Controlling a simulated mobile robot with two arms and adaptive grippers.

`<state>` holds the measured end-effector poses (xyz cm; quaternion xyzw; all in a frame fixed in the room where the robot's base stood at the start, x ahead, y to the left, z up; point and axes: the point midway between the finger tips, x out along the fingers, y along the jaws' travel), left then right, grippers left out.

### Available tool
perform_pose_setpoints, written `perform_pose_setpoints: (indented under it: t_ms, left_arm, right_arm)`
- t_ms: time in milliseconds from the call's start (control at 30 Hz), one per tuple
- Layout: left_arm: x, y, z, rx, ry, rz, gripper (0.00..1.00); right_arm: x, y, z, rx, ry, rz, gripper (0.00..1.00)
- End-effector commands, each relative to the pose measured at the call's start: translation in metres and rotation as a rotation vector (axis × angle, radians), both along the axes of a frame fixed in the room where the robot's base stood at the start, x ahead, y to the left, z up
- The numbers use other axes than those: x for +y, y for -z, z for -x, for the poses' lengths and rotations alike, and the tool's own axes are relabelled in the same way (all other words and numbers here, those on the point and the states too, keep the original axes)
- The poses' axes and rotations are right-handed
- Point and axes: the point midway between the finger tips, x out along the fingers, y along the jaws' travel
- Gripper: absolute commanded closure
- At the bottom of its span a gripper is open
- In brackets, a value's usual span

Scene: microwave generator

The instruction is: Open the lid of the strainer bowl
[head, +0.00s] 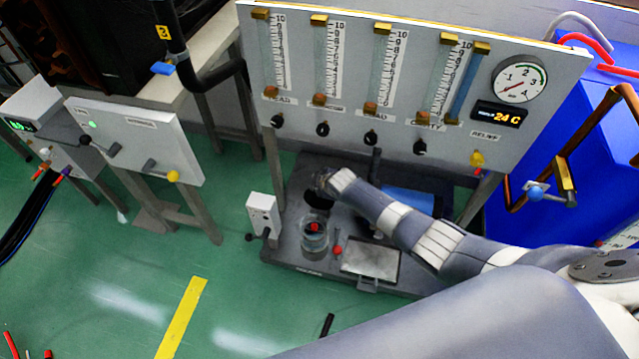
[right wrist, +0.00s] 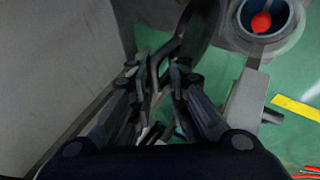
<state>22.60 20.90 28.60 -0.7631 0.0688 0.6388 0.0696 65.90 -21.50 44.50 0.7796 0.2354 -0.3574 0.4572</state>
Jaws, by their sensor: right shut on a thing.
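The strainer bowl (head: 314,240) is a clear cylinder on the dark base plate, with a red ball-like thing inside. In the right wrist view the bowl (right wrist: 288,38) shows at the upper right with its mouth uncovered. Its dark round lid (head: 316,197) stands raised and tilted behind the bowl; the lid (right wrist: 204,28) also shows at the top of the wrist view. My right gripper (head: 323,181) is at the lid's edge; in the wrist view its fingers (right wrist: 160,72) are shut on a dark lid handle, partly hidden. My left gripper is not in view.
A panel with gauge tubes (head: 420,28) rises close behind my right gripper. A small white box with a lever (head: 262,213) stands left of the bowl, and a grey flat plate (head: 371,261) lies right of it. The green floor at left is mostly clear.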

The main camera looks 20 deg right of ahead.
Motion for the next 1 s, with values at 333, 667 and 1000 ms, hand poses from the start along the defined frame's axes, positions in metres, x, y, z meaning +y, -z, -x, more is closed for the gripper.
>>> perform_pose_setpoints:
  t_ms: [333, 667, 1000]
  left_arm:
    - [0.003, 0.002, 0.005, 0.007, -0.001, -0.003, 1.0]
    - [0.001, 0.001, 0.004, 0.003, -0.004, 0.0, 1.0]
    - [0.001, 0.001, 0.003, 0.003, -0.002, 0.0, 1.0]
  right_arm:
    - [-0.009, 0.007, 0.006, 0.017, 0.005, 0.016, 0.72]
    - [-0.008, 0.008, 0.008, 0.02, 0.007, 0.014, 0.72]
    - [-0.009, -0.006, 0.017, 0.016, 0.005, 0.012, 0.72]
